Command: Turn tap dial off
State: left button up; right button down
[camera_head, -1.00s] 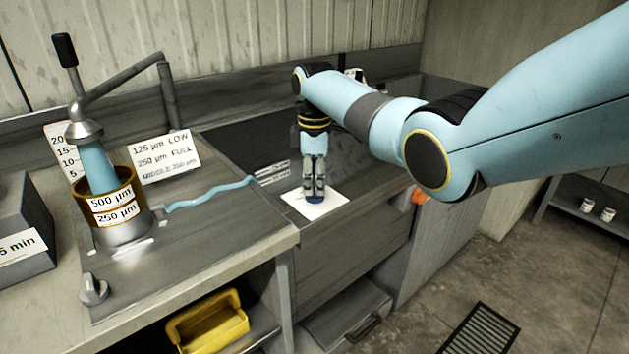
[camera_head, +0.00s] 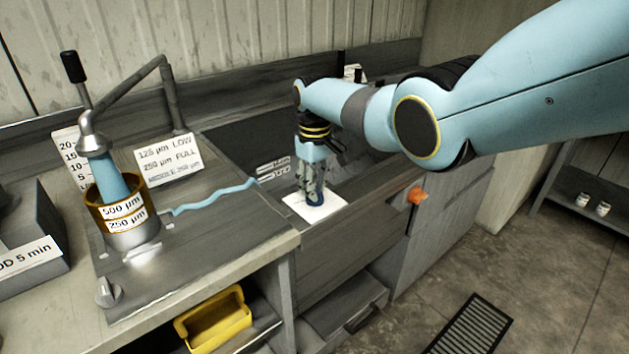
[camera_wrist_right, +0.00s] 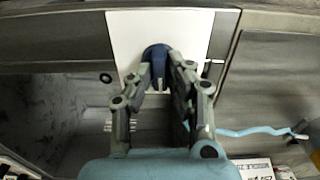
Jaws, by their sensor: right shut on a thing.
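A blue dial (camera_head: 316,200) stands on a white square plate (camera_head: 301,209) at the front edge of the dark sink area. My right gripper (camera_head: 312,194) reaches down onto it and is shut on it. In the right wrist view, the blue dial (camera_wrist_right: 157,62) sits between the fingertips (camera_wrist_right: 160,82), over the white plate (camera_wrist_right: 125,38). Its far side and any marks on it are hidden. A tap (camera_head: 92,135) at the left pours a blue stream (camera_head: 112,182) into stacked sieves (camera_head: 122,212). My left gripper is not in view.
A small grey knob (camera_head: 108,293) is on the counter's front left. An orange knob (camera_head: 416,196) is on the cabinet front, right of my gripper. A yellow bin (camera_head: 213,323) is below the counter. A blue rivulet (camera_head: 215,195) runs from the sieves to the sink.

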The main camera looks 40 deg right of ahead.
jog(key=m+p, duration=0.1)
jog(key=m, duration=0.4)
jog(key=shift+r+m, duration=0.1)
jog(key=shift+m, duration=0.2)
jog(key=m, duration=0.4)
jog(key=shift+m+p, duration=0.4)
jog(key=c, duration=1.3)
grip_release()
notch_tip(320, 180, up, 12)
jog(key=shift+f, duration=0.1)
